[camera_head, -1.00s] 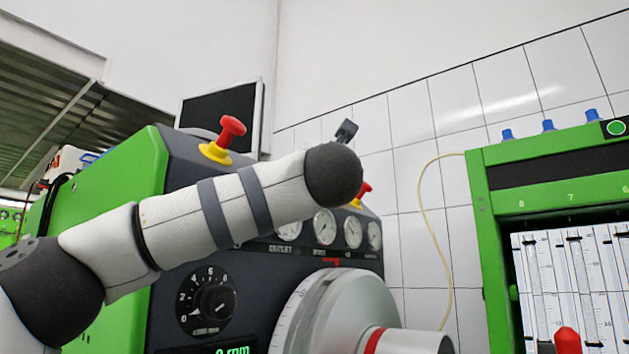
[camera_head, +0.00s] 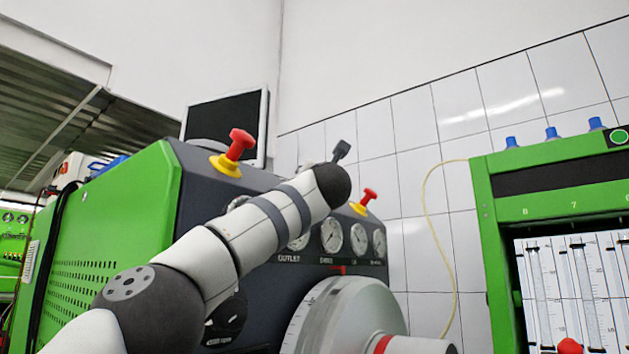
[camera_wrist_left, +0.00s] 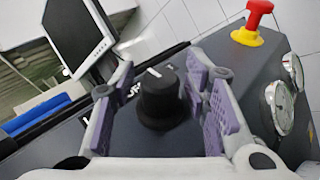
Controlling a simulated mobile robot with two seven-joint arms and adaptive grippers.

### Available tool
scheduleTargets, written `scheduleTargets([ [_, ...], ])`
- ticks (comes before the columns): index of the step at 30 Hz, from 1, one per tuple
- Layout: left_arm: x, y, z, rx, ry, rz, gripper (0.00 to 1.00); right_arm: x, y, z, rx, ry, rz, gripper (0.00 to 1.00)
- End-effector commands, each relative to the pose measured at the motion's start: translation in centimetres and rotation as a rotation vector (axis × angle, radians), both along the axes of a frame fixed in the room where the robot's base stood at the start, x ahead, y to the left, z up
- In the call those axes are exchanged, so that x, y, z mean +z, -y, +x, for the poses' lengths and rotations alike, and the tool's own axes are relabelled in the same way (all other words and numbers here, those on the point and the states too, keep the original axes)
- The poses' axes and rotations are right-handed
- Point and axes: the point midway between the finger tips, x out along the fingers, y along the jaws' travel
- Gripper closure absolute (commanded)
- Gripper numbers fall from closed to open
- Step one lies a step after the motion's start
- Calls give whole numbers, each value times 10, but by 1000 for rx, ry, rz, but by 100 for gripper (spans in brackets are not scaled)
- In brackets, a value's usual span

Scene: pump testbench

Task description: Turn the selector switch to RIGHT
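The selector switch is a black round knob (camera_wrist_left: 160,98) on the dark sloped panel, seen in the left wrist view. A white mark on its top edge points toward the upper left of that view. My left gripper (camera_wrist_left: 158,82) is open, with one purple-padded finger on each side of the knob. Gaps show between knob and fingers. Part of the panel lettering is hidden by the left finger. In the head view my left arm reaches across the green test bench (camera_head: 115,225); the fingers and the selector switch cannot be made out there. My right gripper is not in view.
Gauges (camera_head: 331,236) line the front. A monitor (camera_wrist_left: 78,32) stands behind.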

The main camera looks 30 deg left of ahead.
Motion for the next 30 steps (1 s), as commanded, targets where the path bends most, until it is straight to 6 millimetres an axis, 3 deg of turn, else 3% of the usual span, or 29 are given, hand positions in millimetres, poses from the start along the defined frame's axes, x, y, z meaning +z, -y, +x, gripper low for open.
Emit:
scheduleTargets([
  [1, 0, 0, 0, 0, 0, 0, 76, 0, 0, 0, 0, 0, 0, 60],
  [4, 0, 0, 0, 0, 0, 0, 98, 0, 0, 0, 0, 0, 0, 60],
  [5, 0, 0, 0, 1, 1, 0, 100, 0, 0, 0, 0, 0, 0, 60],
  [8, 1, 0, -1, -2, -1, 0, 100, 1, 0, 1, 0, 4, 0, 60],
  [14, 12, -2, -10, -115, -103, 3, 100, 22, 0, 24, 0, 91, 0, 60],
  [21, 0, -1, 0, -249, -253, 12, 100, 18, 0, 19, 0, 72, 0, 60],
  [30, 0, 0, 0, -284, -282, 22, 100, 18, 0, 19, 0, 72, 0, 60],
])
